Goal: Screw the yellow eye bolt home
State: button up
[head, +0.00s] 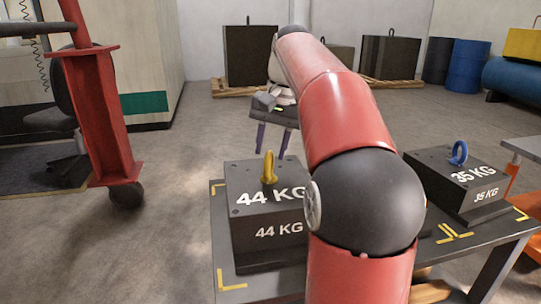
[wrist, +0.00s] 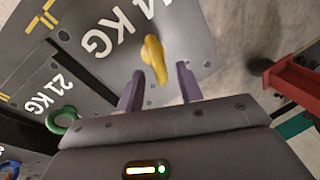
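The yellow eye bolt (head: 268,168) stands upright on top of the dark 44 KG block (head: 262,235). In the wrist view the yellow eye bolt (wrist: 153,55) appears just beyond my fingertips, with its ring nearly edge-on. I cannot tell how far its thread is in. My gripper (head: 272,142) has two purple fingers, spread apart and empty, above or behind the bolt in the head view.
A 35 KG block (head: 468,190) with a blue eye bolt (head: 458,153) stands at the right of the table (head: 232,285). A 21 KG block (wrist: 62,85) with a green eye bolt (wrist: 62,119) lies beside the 44 KG block. A red post (head: 97,115) stands at left.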

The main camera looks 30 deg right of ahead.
jog(key=shift+a+f, duration=0.1)
jog(key=shift+f, duration=0.45)
jog(key=shift+c, duration=0.3)
grip_shut()
jog(key=shift+r+m, duration=0.15)
jog(key=shift+m, duration=0.25)
